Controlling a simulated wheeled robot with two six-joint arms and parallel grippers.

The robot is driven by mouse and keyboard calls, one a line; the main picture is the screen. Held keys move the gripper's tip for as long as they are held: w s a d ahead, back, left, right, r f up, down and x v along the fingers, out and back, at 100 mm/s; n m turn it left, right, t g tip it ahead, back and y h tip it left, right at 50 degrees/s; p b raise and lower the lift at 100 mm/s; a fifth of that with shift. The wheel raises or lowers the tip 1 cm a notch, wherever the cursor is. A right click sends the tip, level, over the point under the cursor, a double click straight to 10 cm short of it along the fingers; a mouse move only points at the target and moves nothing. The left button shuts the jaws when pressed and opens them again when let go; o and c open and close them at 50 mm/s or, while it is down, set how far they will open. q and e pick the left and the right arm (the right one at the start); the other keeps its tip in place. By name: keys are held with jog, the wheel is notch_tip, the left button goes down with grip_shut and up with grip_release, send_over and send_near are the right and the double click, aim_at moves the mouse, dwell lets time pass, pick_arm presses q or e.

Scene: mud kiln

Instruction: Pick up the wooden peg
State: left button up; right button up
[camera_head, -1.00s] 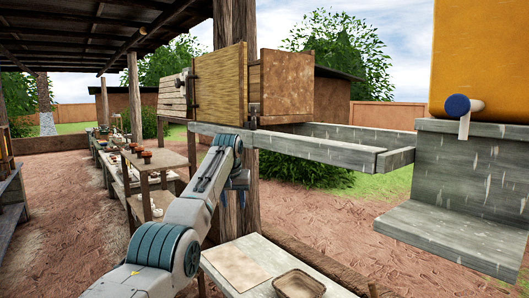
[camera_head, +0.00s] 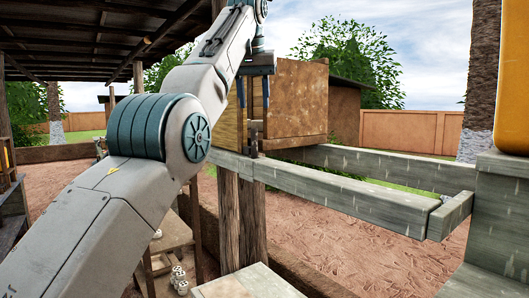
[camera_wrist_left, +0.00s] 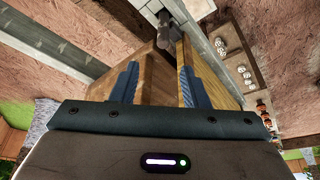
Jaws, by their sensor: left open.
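A small dark upright piece, which looks like the wooden peg (camera_head: 254,140), stands on the grey beam at the foot of the wooden box. In the left wrist view a dark peg-like piece (camera_wrist_left: 168,32) shows beyond the fingertips, near the middle top. My left gripper (camera_head: 253,106) points down above it, with its two blue fingers apart and nothing between them. The fingers also show in the left wrist view (camera_wrist_left: 159,68), over the wooden box and panel. My left arm hides part of the wooden panel. My right gripper is out of view.
The wooden box (camera_head: 297,100) stands close to the right of the fingers, and the yellowish panel (camera_head: 228,130) is to the left. A table (camera_head: 255,283) is below.

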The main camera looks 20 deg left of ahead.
aim_at(254, 129)
pick_arm(q)
jog(key=x, duration=0.2)
jog(key=b+x, duration=0.1)
jog(key=x, duration=0.2)
jog(key=b+x, duration=0.1)
jog(key=x, duration=0.2)
jog(key=shift+s+a+f, duration=0.1)
jog(key=shift+s+f, duration=0.1)
jog(key=shift+s, duration=0.15)
jog(key=shift+s+f, duration=0.1)
jog(key=shift+s, duration=0.1)
jog(key=shift+c, duration=1.4)
jog(key=c, duration=0.4)
grip_shut()
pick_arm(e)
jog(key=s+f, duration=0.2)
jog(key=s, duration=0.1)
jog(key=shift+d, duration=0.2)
